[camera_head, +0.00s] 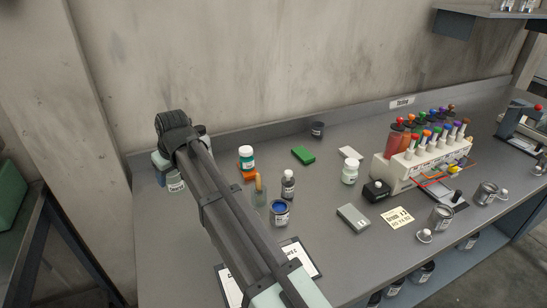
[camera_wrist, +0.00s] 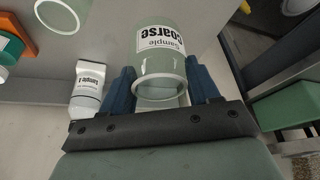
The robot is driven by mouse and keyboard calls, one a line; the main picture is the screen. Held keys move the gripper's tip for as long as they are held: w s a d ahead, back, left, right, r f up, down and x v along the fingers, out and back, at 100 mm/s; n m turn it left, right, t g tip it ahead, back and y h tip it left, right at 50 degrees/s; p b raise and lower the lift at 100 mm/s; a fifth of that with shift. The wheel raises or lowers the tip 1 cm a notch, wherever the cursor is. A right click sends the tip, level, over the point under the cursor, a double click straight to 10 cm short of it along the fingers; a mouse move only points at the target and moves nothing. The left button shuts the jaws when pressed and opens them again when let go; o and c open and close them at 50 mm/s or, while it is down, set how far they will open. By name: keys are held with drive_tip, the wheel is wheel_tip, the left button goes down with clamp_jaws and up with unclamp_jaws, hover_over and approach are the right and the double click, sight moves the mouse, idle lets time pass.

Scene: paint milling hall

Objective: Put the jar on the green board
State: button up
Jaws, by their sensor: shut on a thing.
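My gripper (camera_wrist: 160,86) is shut on a pale green jar (camera_wrist: 160,60), with one blue finger on each side. The jar's white label reads "Sample Coarse", and its pale rim faces my wrist camera. In the head view a labelled jar (camera_head: 176,185) shows beside the end of my arm at the bench's left end; it looks like the held one. The small green board (camera_head: 303,155) lies bare at the back middle of the bench, to the right of my gripper. The wrist view does not show it.
A white jar with a teal label (camera_head: 246,155) stands on an orange board (camera_head: 249,174). A dark bottle (camera_head: 288,186), a blue-topped tin (camera_head: 280,212) and a white jar (camera_head: 350,172) stand in front of the green board. A rack (camera_head: 425,160) is at right.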

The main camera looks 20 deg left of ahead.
wheel_tip(320, 180, up, 7)
hover_over(302, 152)
wheel_tip(302, 152, down, 5)
drive_tip(key=shift+m, duration=0.3)
drive_tip(key=shift+f, duration=5.15)
drive_tip(key=shift+f, duration=0.1)
drive_tip(key=o, duration=1)
drive_tip(key=shift+o, duration=0.2)
